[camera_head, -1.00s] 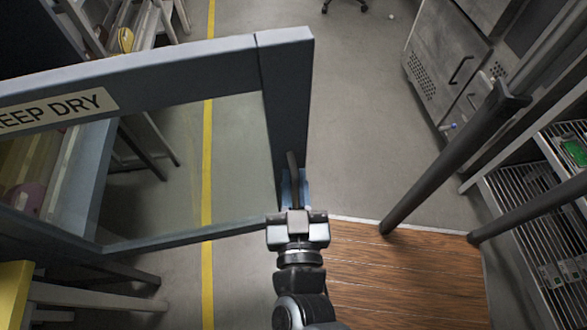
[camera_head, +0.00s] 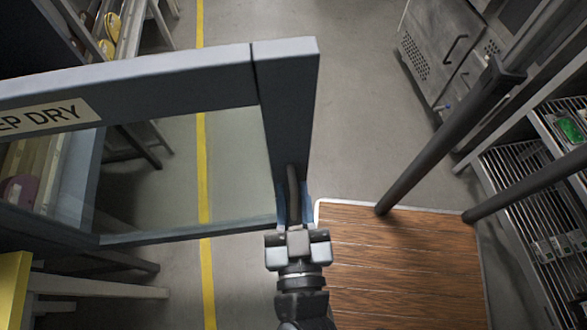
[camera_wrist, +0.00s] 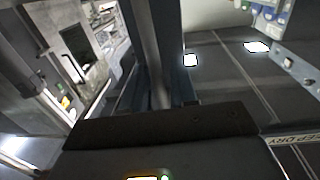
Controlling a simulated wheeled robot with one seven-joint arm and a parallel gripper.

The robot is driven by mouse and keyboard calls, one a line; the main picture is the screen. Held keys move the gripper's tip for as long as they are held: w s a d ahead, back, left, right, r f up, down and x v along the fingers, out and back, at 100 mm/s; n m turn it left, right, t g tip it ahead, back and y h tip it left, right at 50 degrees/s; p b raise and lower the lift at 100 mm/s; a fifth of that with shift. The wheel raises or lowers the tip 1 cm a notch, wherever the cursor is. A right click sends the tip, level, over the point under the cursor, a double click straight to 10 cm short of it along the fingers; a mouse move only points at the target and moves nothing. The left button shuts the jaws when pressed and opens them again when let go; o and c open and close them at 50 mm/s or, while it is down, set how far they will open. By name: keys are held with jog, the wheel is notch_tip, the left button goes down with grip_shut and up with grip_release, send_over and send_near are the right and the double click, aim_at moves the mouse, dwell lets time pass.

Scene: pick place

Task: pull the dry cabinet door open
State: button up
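The dry cabinet door (camera_head: 170,80) is a grey-blue frame with a clear pane and a "KEEP DRY" label (camera_head: 45,115), partly cut off at the left edge. It stands swung out over the floor in the head view. Its dark upright handle (camera_head: 293,185) is on the right-hand stile. My gripper (camera_head: 294,210) is at the handle's lower part, with bluish fingers on both sides of it, and looks shut on it. The wrist view shows the handle (camera_wrist: 155,60) running up from between the fingers; their contact is partly hidden by the dark gripper body.
A wooden platform (camera_head: 400,260) lies right of my arm. Dark poles (camera_head: 435,150) and a wire rack (camera_head: 530,210) stand at the right, a metal cabinet (camera_head: 430,50) behind. A yellow line (camera_head: 202,180) crosses the floor, which is open beyond the door.

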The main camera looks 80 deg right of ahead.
jog(key=shift+r, duration=0.1)
jog(key=b+v, duration=0.1)
jog(key=v, duration=0.6)
jog(key=shift+a+b, duration=0.3)
jog(key=shift+a, duration=0.1)
jog(key=shift+s, duration=0.1)
